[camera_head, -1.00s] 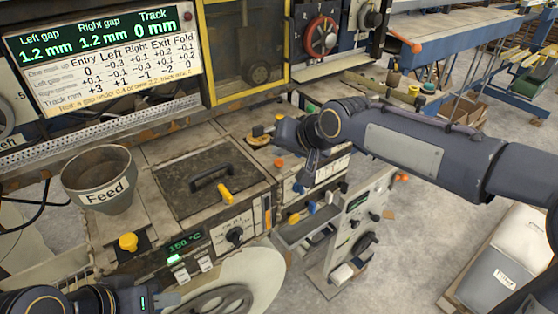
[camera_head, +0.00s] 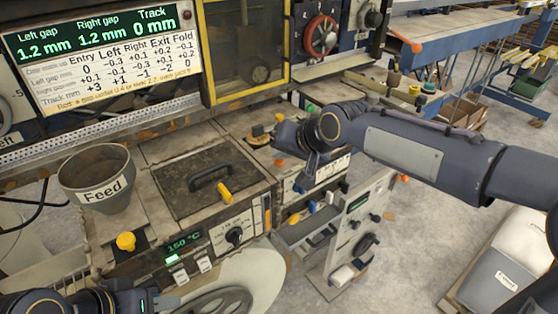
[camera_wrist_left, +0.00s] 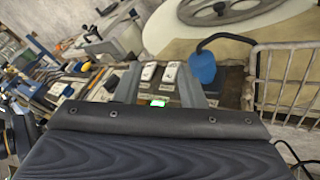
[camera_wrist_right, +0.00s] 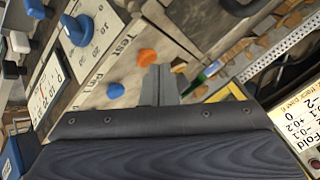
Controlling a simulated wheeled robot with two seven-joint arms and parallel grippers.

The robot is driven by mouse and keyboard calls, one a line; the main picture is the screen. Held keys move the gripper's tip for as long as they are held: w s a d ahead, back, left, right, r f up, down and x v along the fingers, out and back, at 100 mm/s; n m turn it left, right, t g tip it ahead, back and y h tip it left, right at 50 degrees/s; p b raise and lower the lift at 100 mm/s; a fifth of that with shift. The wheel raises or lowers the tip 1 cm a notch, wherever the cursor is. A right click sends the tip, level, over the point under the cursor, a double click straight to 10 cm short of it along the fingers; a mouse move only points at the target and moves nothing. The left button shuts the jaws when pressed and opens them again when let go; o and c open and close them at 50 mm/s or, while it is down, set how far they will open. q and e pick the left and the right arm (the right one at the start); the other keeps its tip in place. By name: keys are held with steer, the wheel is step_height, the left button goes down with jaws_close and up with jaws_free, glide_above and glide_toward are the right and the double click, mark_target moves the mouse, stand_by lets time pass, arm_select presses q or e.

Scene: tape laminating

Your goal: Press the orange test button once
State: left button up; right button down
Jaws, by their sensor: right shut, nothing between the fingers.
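The orange test button (camera_wrist_right: 147,57) sits on a beige panel beside the printed word "Test" in the right wrist view. In the head view a small orange button (camera_head: 279,163) shows just left of my right gripper. My right gripper (camera_wrist_right: 152,70) is shut and empty, its fingertips beside the orange button in the picture; I cannot tell whether they touch it. In the head view the right gripper (camera_head: 311,178) hangs over the machine's panel. My left gripper (camera_wrist_left: 158,72) is open and empty; in the head view it (camera_head: 165,301) is at the bottom left.
A blue button (camera_wrist_right: 116,90) and a blue-and-white dial (camera_wrist_right: 76,29) lie near the orange button. A green-tipped part (camera_wrist_right: 212,69) is right of the fingers. The feed hopper (camera_head: 95,178), lidded heater box (camera_head: 200,185) and yellow knob (camera_head: 126,241) stand at left.

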mark_target(282, 165)
steer(key=shift+f+b, duration=0.35)
steer(key=shift+f, duration=0.15)
steer(key=shift+r, duration=0.1)
stand_by(0.5)
steer(key=shift+r+p, duration=0.75)
steer(key=shift+r, duration=0.15)
steer(key=shift+r, duration=0.15)
step_height(282, 165, up, 5)
steer(key=p, duration=0.4)
steer(key=shift+d, duration=0.1)
